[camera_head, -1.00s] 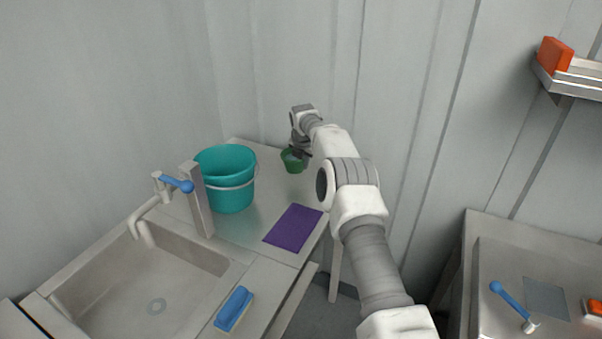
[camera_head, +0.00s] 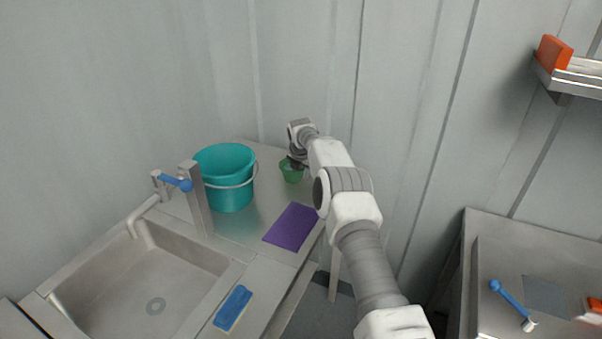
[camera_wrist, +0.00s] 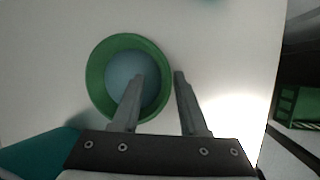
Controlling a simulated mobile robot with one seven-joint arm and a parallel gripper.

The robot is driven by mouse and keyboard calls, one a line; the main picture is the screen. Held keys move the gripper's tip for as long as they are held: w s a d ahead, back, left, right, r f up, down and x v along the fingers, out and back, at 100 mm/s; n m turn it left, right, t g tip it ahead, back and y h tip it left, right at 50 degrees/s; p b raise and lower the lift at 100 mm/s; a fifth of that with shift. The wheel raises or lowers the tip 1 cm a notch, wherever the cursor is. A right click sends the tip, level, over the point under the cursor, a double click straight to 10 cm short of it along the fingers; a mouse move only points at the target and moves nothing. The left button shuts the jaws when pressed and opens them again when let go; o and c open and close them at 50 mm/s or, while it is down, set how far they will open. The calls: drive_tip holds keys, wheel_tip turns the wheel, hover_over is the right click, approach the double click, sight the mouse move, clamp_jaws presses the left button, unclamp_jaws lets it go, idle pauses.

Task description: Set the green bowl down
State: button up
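The green bowl (camera_head: 291,174) is at the far end of the metal counter, right of the teal bucket, and looks upright. It appears to rest on the counter. In the wrist view the bowl (camera_wrist: 97,78) is seen from above, with a grey-blue inside. My gripper (camera_wrist: 159,80) is at the bowl's right rim. One finger is over the inside and the other is outside, with a visible gap between them, so it looks open around the rim. In the head view my gripper (camera_head: 298,163) partly hides the bowl.
The teal bucket (camera_head: 229,188) stands close left of the bowl. A purple mat (camera_head: 292,227) lies nearer on the counter. A sink (camera_head: 140,280) with a tap and a blue sponge or brush (camera_head: 233,307) are in front. The wall is close behind.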

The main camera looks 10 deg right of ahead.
drive_tip(key=shift+r, duration=0.25)
drive_tip(key=s+a+r+m, duration=0.1)
drive_tip(key=s+r+m, duration=0.2)
drive_tip(key=s+r, duration=0.6)
drive_tip(key=s+r+m, duration=0.3)
drive_tip(key=s+r, duration=0.1)
drive_tip(key=r, duration=0.9)
drive_tip(key=s+r+m, duration=0.4)
drive_tip(key=s, duration=0.3)
drive_tip(key=s+r+m, duration=0.3)
drive_tip(key=s+r, duration=0.1)
drive_tip(key=s, duration=0.3)
drive_tip(key=s+d+f+m, duration=0.1)
drive_tip(key=s+m, duration=0.6)
drive_tip(key=s, duration=0.7)
drive_tip(key=s+d+f+m, duration=0.1)
drive_tip(key=s+f+m, duration=0.2)
drive_tip(key=s+m, duration=0.5)
drive_tip(key=s, duration=0.7)
drive_tip(key=shift+t+y, duration=0.3)
